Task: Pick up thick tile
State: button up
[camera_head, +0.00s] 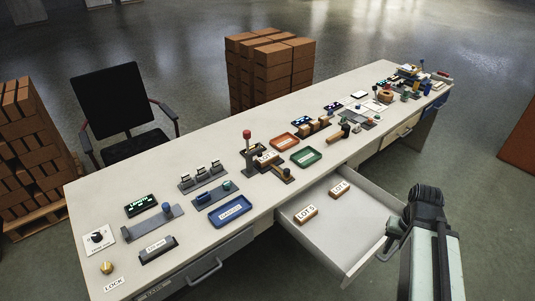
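Two brown tiles with white labels lie apart in the open drawer (335,228). The nearer tile (305,214) seems to read LOT 5, and the farther tile (340,190) seems to read LOT 4. More labelled brown blocks (267,158) sit on the desk by a red-knobbed lever device. I cannot tell from this view which piece is the thick one. The dark end of my arm, with my gripper (396,228), is at the drawer's right side, apart from both tiles. Its fingertips cannot be made out.
The long white desk (140,185) carries a blue tray (231,211), an orange tray (285,141), a green tray (306,156) and several small devices. A black chair (112,105) and brick stacks (270,75) stand behind it. The floor at lower right is clear.

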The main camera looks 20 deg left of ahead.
aim_at(269, 158)
jog(key=u, duration=0.1)
jog(key=i, duration=1.1)
jog(key=u, duration=2.6)
jog(key=i, duration=1)
